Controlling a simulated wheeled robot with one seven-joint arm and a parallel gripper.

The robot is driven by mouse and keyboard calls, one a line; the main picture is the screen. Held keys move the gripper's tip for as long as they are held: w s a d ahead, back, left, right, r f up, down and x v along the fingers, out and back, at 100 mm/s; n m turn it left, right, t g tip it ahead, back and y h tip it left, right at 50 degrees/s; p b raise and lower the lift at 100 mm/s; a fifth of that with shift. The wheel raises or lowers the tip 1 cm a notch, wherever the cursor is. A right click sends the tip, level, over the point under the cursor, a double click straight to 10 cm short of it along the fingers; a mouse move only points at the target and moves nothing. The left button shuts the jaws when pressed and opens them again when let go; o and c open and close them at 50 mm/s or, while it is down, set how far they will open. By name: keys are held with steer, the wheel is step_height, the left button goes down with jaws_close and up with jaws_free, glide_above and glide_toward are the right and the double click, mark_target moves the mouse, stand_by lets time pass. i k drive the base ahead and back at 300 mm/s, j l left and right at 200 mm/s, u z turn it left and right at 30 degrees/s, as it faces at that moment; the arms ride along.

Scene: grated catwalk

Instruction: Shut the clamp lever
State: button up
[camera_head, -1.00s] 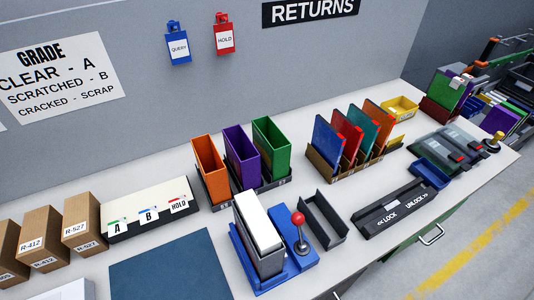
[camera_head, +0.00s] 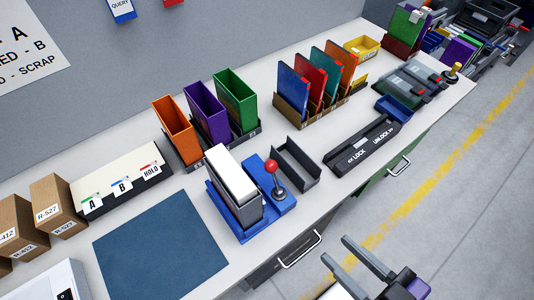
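The clamp lever (camera_head: 271,167) has a red ball knob on a short metal stem and stands roughly upright on the right part of a blue clamp base (camera_head: 254,171). Left of the lever, a dark grey case with a white top (camera_head: 231,172) stands upright in the blue holder. Whether the clamp touches the case is too small to tell. My gripper (camera_head: 336,250) is at the bottom right, off the front of the bench and well away from the lever. Its two grey fingers are apart, with nothing between them.
A dark open tray (camera_head: 300,176) stands just right of the lever, and a black LOCK/UNLOCK tool (camera_head: 361,148) lies beyond it. Orange, purple and green boxes (camera_head: 205,112) stand behind. A blue mat (camera_head: 160,254) lies at the left front. Drawer handles (camera_head: 300,250) stick out below the bench edge.

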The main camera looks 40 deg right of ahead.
mark_target(271, 166)
steer(key=k+l, duration=0.1)
steer(key=l, duration=0.6)
steer(key=k+l, duration=0.1)
steer(key=l, duration=0.6)
steer(key=i+u, duration=0.05)
